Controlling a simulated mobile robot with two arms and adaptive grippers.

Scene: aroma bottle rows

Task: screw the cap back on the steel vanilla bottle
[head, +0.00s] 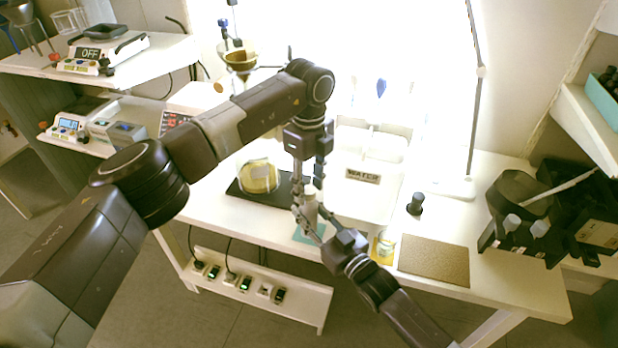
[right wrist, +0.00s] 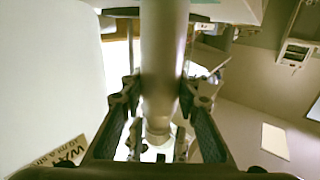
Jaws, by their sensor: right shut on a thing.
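The steel bottle (head: 310,212) stands upright in the middle of the head view, over a small teal mat (head: 303,236). My right gripper (head: 311,226) comes from the lower right and is shut on the bottle's body. In the right wrist view the bottle (right wrist: 163,65) is a grey cylinder between the two fingers. My left gripper (head: 309,187) points down from above, its fingers around the bottle's top. A pale piece, perhaps the cap, shows between them. Whether the left fingers grip it is too small to tell. No vanilla label is readable.
A WATER container (head: 363,176) is behind. Black equipment (head: 530,215) fills the right end.

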